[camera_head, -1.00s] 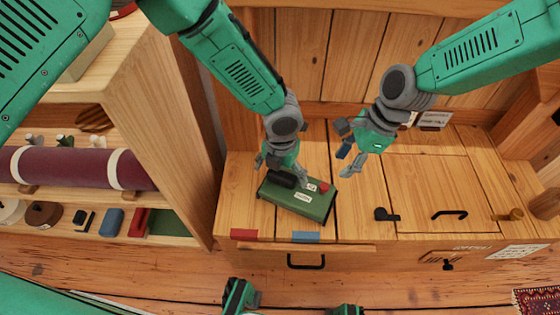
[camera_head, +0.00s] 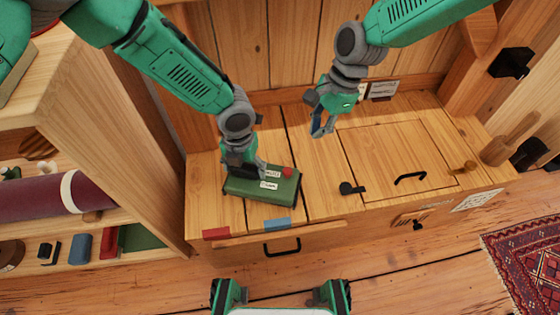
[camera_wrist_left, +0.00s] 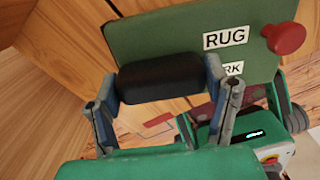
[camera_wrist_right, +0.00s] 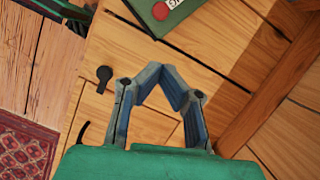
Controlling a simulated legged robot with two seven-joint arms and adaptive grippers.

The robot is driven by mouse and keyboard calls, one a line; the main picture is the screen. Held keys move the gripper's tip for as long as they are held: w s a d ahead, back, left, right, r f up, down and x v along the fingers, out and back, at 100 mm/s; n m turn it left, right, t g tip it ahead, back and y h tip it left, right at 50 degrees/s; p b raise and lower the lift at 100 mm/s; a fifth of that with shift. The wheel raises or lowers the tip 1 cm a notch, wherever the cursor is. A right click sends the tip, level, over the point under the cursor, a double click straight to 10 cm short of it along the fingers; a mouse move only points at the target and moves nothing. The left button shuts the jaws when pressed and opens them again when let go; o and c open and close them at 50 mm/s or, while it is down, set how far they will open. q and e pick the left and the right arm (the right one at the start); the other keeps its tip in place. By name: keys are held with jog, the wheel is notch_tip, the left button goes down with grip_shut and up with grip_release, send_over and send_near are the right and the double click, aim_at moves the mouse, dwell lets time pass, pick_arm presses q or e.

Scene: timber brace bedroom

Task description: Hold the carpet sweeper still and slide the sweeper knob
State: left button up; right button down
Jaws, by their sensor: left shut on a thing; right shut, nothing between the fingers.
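The carpet sweeper (camera_head: 273,192) is a green box on the wooden chest top, with labels and a red knob (camera_head: 287,171). In the left wrist view, the knob (camera_wrist_left: 285,39) is beside the "RUG" label, at the right; a second label is partly hidden. My left gripper (camera_head: 246,170) is shut on the sweeper's black handle (camera_wrist_left: 160,78), one finger at each end of it. My right gripper (camera_head: 320,131) is shut and empty, above the chest, behind and right of the knob and apart from it. In the right wrist view, its fingertips (camera_wrist_right: 168,77) meet below the sweeper (camera_wrist_right: 152,28).
Red (camera_head: 216,234) and blue (camera_head: 277,224) strips mark the chest's front edge. A black latch (camera_head: 351,188), black handle (camera_head: 410,178) and wooden peg (camera_head: 464,167) lie right of the sweeper. A shelf unit (camera_head: 135,150) stands close on the left. A patterned rug (camera_head: 525,260) is on the floor.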

aim_at(287, 174)
pick_arm(q)
jog(key=shift+a, duration=0.1)
pick_arm(e)
jog(key=shift+w+d+r+n, duration=0.35)
jog(key=shift+w+d+n, duration=0.25)
jog(key=shift+w+d, duration=0.05)
jog(key=shift+f, duration=0.1)
jog(key=x, duration=1)
jog(key=shift+s, duration=0.2)
jog(key=shift+s+a+f, duration=0.15)
jog(key=shift+s+a, duration=0.5)
jog(key=shift+a, duration=0.4)
jog(key=shift+s+a+f, duration=0.15)
jog(key=shift+s+a, duration=0.2)
jog(key=shift+a, duration=0.2)
